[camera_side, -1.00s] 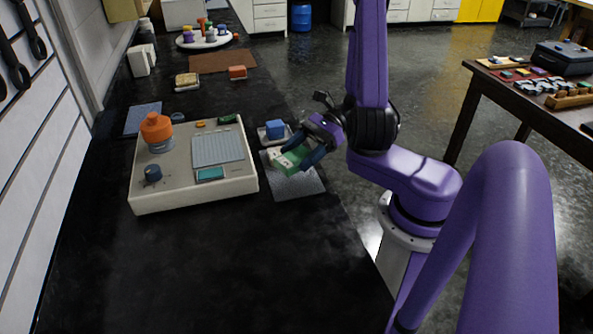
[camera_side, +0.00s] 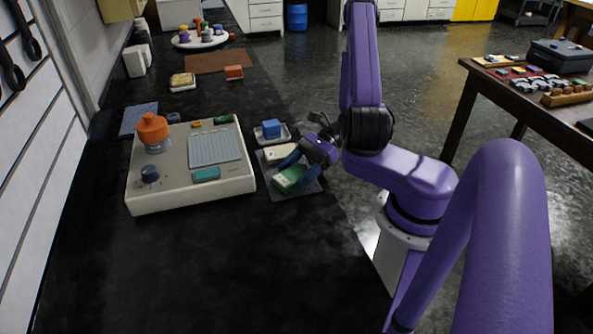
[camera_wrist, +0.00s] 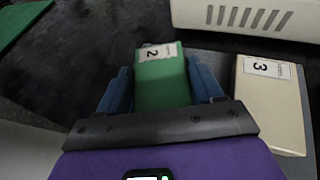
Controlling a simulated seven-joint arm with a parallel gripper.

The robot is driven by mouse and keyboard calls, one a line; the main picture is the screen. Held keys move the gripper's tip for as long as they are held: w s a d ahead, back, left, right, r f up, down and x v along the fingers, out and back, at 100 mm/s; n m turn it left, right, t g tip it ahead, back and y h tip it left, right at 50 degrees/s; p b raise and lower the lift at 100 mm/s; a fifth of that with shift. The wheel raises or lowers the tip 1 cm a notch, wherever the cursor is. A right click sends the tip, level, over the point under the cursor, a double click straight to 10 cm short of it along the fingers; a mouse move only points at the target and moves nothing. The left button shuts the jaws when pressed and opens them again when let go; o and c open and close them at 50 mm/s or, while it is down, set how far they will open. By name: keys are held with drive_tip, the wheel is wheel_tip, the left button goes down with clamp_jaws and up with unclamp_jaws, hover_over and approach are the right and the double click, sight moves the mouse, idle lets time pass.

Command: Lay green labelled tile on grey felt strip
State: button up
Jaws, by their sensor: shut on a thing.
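The green tile (camera_side: 289,178) lies low over the near part of the grey felt strip (camera_side: 267,174). I cannot tell whether it touches the strip. My gripper (camera_side: 301,167) is shut on it. In the wrist view the green tile (camera_wrist: 162,82) sits between the blue fingers of my gripper (camera_wrist: 161,88), with a white label marked 2 showing. A cream tile (camera_side: 279,153) lies on the far part of the strip, beside the green one. The cream tile (camera_wrist: 272,110) has a label marked 3 in the wrist view.
A beige bench instrument (camera_side: 200,188) stands just left of the strip, with an orange-topped bottle (camera_side: 152,130) on it. A blue block (camera_side: 271,128) sits on a small tray behind the strip. The black bench is clear in front. The bench edge runs close on the right.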

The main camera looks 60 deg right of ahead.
drive_tip(key=shift+f, duration=0.1)
drive_tip(key=o, duration=1.2)
